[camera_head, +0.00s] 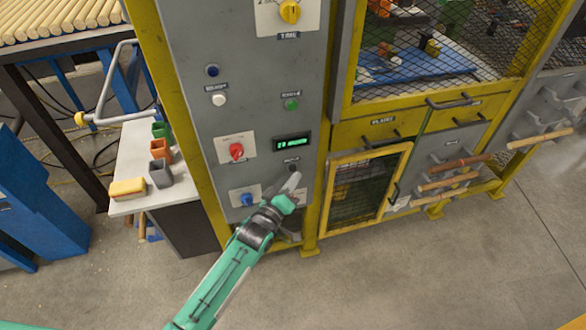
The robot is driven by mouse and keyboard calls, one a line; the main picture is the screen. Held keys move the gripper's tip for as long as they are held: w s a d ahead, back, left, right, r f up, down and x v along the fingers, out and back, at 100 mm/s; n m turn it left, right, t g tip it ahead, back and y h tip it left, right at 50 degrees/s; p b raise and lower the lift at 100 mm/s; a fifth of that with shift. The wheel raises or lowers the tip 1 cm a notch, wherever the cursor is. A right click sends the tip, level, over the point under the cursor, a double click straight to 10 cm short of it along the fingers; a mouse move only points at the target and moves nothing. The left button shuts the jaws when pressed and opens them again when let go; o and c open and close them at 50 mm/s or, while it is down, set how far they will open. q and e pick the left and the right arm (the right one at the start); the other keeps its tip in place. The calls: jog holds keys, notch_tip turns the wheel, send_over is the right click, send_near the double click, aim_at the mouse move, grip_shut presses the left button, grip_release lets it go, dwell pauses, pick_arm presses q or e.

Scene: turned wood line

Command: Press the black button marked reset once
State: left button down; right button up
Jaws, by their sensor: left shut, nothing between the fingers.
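The grey control panel (262,70) stands upright in front of me. A small dark button (293,168) sits low on its right side, under a small dark label (291,160) that is too small to read surely. My left gripper (291,182) is shut and empty, its tip just below the dark button in the picture. The tip partly covers that spot, and I cannot tell whether it touches the button. My right gripper is not in view.
Near the tip are a green-lit display (292,143), a red knob (236,151) and a blue knob (247,199). Higher are a green button (291,104), a white button (219,100) and a yellow knob (290,11). A yellow-framed mesh door (362,185) stands right of the panel.

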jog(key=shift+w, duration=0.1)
pick_arm(q)
jog(key=shift+w+a, duration=0.15)
jog(key=shift+w, duration=0.25)
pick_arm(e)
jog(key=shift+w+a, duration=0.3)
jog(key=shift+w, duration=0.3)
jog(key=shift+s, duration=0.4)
